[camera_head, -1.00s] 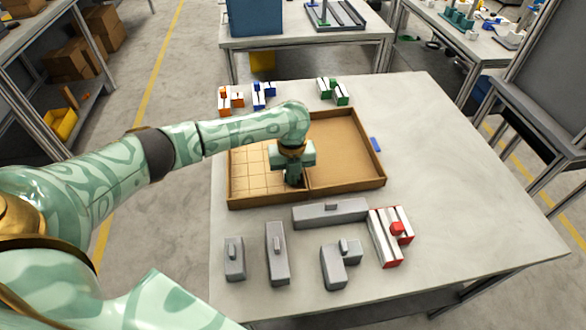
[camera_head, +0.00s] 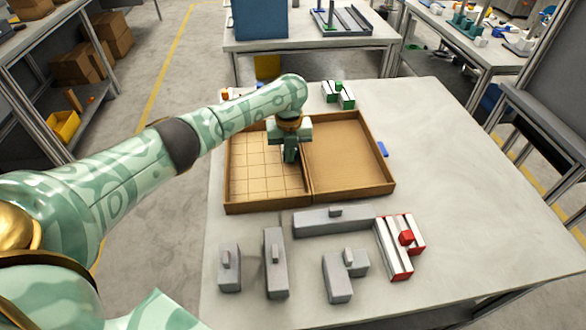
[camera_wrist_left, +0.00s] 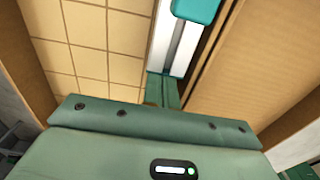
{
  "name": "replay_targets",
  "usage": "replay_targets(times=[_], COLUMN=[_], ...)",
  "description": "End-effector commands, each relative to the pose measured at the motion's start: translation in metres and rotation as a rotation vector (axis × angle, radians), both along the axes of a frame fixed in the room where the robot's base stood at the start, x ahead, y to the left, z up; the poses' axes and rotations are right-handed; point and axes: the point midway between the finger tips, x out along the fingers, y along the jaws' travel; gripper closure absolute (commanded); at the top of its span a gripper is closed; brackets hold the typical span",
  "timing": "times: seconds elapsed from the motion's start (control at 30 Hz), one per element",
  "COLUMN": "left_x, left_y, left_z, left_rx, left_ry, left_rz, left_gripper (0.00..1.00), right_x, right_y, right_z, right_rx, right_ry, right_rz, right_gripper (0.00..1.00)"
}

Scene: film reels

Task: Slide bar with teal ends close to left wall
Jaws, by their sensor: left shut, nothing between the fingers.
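The bar with teal ends (camera_wrist_left: 177,45) shows in the left wrist view as a white and grey strip with a teal piece (camera_wrist_left: 196,9) on it. It lies in the tray between the gridded floor (camera_wrist_left: 100,45) and a brown wall on the picture's right. In the head view my arm and gripper hide it. My left gripper (camera_head: 290,158) is shut and empty, pointing down over the gridded left half of the tray, near the divider. Its fingertips (camera_wrist_left: 164,92) show at the near end of the bar; whether they touch it is unclear. My right gripper is not in view.
The tray (camera_head: 270,205) has a gridded left half and a plain right half (camera_head: 345,155). Several grey pieces (camera_head: 275,265) and a red-ended piece (camera_head: 398,250) lie in front of it. A green-ended piece (camera_head: 340,95) lies behind. The table's right side is clear.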

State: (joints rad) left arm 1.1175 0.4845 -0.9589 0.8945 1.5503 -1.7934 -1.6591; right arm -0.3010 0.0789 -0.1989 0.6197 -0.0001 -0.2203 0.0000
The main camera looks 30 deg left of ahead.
Motion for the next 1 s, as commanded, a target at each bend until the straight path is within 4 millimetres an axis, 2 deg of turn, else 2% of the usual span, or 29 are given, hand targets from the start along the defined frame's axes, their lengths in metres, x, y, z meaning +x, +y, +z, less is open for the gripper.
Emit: replay_targets(times=[0.33, 0.47, 0.57, 0.8, 1.0], left_x=[0.000, 0.000, 0.001, 0.001, 0.001], left_y=[0.002, 0.001, 0.001, 0.001, 0.001], left_z=[0.001, 0.012, 0.033, 0.101, 0.144], left_rx=[0.002, 0.001, 0.000, 0.001, 0.000], left_ry=[0.002, -0.001, -0.004, -0.005, -0.003], left_rz=[0.001, 0.002, 0.000, 0.000, 0.000], left_gripper=[1.00, 1.00, 1.00, 1.00, 1.00], right_x=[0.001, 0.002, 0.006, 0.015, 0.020], right_y=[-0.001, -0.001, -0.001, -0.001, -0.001], right_z=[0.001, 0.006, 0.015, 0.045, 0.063], right_rx=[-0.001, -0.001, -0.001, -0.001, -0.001], right_ry=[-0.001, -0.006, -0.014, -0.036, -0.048], right_rz=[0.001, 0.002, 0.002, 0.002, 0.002], right_gripper=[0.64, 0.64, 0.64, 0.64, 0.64])
